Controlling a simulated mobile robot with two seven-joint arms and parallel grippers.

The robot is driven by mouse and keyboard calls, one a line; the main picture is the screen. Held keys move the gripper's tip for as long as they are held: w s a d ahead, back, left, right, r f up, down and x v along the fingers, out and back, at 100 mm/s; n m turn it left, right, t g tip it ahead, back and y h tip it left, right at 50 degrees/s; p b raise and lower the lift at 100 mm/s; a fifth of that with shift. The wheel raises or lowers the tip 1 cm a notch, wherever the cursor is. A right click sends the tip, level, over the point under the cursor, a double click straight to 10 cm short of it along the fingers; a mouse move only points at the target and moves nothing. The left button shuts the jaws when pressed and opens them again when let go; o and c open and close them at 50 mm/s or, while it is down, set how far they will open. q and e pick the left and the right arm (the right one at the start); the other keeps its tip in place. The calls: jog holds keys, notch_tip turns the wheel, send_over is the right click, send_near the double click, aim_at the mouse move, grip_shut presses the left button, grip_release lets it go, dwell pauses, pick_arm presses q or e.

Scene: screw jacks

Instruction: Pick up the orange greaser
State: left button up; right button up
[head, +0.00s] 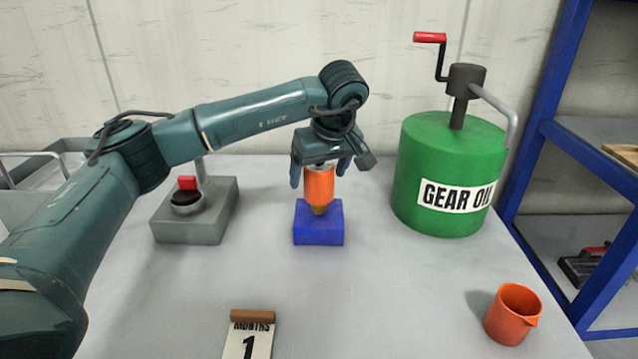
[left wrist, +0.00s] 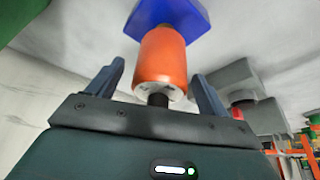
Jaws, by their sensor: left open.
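The orange greaser (head: 319,187) stands upright in a blue block (head: 318,228) at the middle of the table. My left gripper (head: 322,180) is above it, pointing down, with a finger on each side of the greaser's upper part. In the left wrist view, the greaser (left wrist: 162,58) lies between the two open fingers (left wrist: 158,85), with visible gaps on both sides. The blue block (left wrist: 170,14) shows beyond it. My right gripper is not in view.
A green gear oil drum (head: 445,175) with a crank stands right of the gripper. An orange cup (head: 513,313) is at front right. A grey block with a red-topped part (head: 196,212) stands left. A sign (head: 249,338) is at the front. The table between is clear.

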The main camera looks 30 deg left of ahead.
pick_arm(q)
jog(key=shift+x, duration=1.05)
jog(key=shift+c, duration=0.6)
jog(key=c, duration=1.1)
jog(key=shift+r, duration=0.1)
